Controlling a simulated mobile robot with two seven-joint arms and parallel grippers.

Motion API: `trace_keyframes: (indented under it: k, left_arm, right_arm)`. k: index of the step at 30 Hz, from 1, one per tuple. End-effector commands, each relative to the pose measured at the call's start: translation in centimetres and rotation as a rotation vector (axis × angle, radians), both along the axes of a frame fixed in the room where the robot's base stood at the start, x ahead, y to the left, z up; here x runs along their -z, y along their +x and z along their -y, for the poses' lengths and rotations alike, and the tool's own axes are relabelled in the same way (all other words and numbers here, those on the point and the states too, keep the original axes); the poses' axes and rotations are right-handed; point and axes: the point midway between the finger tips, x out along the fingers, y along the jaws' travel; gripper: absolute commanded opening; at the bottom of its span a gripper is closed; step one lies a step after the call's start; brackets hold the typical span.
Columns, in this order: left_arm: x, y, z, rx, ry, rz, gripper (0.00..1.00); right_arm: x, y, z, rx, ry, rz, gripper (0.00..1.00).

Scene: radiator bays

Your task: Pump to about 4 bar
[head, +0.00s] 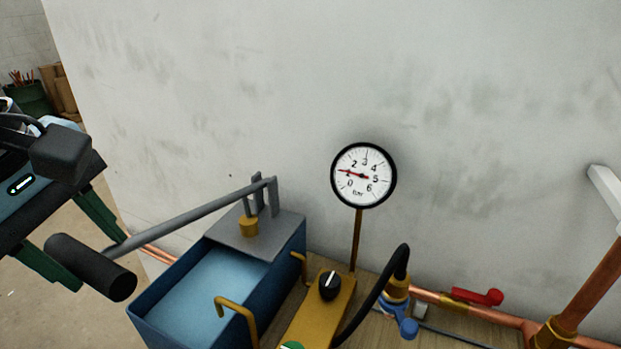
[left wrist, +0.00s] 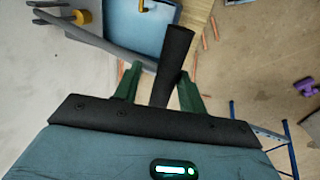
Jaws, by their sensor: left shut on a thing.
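The test pump has a blue water tank (head: 170,317) with a grey lever (head: 190,215) hinged on its top plate. The lever ends in a black handle grip (head: 92,268). My left gripper (head: 98,255) is shut on this grip, its green fingers on either side. The left wrist view shows the grip (left wrist: 175,50) passing between the fingers. The round pressure gauge (head: 364,175) faces me, its red needle pointing left, a little above 1 bar. My right gripper is out of view.
A black valve knob (head: 330,285) sits on the brass block (head: 318,318). A black hose (head: 385,292) runs to a brass coupling with a blue lever (head: 406,326). A red valve handle (head: 480,297) sits on copper pipe along the wall. A white wall (head: 230,90) stands close behind.

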Motion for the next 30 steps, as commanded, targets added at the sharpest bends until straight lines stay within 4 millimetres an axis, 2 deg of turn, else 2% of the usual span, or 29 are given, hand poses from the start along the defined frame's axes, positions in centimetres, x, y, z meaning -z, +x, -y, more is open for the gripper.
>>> trace_keyframes:
  k: [1,11,18,23,30]
  left_arm:
    - [0.9,0.1,0.0,-0.001,-0.010,0.009,0.21]
    - [3.1,-0.5,-0.3,0.000,-0.036,0.075,0.21]
    - [4.4,-0.8,-0.4,0.001,-0.055,0.120,0.21]
    - [4.8,-1.0,-0.5,-0.001,-0.063,0.141,0.21]
    - [4.7,-1.1,-0.5,-0.001,-0.064,0.147,0.21]
  right_arm:
    - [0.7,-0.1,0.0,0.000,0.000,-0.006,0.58]
    - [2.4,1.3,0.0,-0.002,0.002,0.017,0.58]
    - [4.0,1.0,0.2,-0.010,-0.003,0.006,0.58]
    - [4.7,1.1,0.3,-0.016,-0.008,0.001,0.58]
    - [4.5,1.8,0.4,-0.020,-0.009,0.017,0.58]
